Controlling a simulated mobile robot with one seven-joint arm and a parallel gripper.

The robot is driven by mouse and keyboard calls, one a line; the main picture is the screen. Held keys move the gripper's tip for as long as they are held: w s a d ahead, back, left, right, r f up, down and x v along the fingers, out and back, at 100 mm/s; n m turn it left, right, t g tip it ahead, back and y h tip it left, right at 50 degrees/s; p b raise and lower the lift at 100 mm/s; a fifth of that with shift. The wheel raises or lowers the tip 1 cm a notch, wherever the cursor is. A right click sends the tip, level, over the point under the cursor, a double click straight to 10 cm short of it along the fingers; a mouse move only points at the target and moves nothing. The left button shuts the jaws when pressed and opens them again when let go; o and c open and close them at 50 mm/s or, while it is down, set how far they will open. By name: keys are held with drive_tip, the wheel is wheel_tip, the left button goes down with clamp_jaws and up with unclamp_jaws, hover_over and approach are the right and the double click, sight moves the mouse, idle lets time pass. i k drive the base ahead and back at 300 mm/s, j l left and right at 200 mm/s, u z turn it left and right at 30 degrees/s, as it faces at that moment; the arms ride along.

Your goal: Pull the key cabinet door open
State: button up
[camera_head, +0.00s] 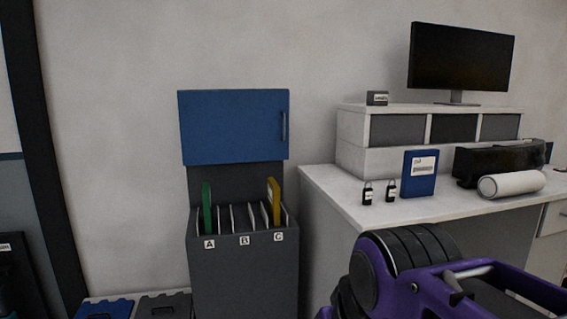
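The key cabinet (222,128) is on the wall left of centre, above a dark grey stand. Its blue door faces me and looks closed. A slim vertical blue handle (284,127) is near the door's right edge. The handle is unobstructed, with nothing touching it. The inside of the cabinet is hidden. I cannot make out my gripper's fingers in this view.
Below the cabinet, a grey slotted holder (242,270) marked A, B and C has a green item (207,208) and a yellow item (273,202). A white desk (330,188) to the right holds padlocks, a blue box, a white roll and a monitor (460,57).

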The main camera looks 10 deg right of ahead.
sight(216, 126)
drive_tip(key=z, duration=1.15)
drive_tip(key=i+j+u, duration=0.1)
drive_tip(key=i, duration=0.45)
drive_tip(key=i+j+u, duration=0.15)
drive_tip(key=i, duration=0.45)
